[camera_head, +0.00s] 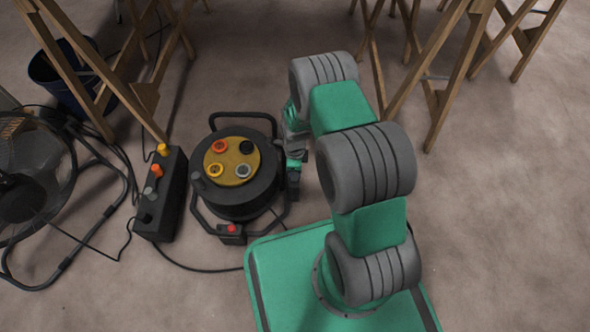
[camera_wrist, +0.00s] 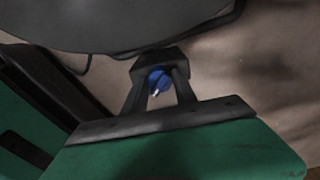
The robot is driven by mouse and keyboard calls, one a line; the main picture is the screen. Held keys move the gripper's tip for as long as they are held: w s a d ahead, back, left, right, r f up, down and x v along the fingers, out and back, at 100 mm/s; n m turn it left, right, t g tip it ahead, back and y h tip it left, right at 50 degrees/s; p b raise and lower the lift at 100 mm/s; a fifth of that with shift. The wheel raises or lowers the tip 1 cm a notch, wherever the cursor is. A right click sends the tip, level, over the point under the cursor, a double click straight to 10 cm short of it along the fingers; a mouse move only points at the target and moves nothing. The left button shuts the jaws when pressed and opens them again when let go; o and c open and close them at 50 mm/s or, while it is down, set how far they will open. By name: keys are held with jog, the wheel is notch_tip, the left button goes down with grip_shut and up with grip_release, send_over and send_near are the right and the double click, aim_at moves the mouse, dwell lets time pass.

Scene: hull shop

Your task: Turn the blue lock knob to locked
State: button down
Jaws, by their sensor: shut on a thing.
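The blue lock knob (camera_wrist: 161,78) shows in the wrist view on a small black housing (camera_wrist: 160,62) at the edge of the cable reel. A white mark shows on the knob's lower side. I cannot tell from it which setting the knob is at. My gripper (camera_wrist: 160,90) is shut on the knob, with one dark finger on each side. In the head view, my gripper (camera_head: 296,163) is at the right side of the black cable reel (camera_head: 236,205), and the knob is hidden there.
The reel's yellow face has several sockets, and its tubular frame (camera_head: 240,117) stands on the floor. A black control box (camera_head: 161,205), cables and a fan (camera_head: 30,170) lie to the left. A dark bucket (camera_head: 62,78) and wooden trestles (camera_head: 440,75) stand behind. Floor at right is clear.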

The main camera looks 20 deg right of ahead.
dwell(0.4)
jog(key=c, duration=1)
grip_release()
notch_tip(320, 180, up, 8)
jog(key=p, duration=0.3)
jog(key=shift+f+p, duration=0.1)
jog(key=shift+p, duration=0.25)
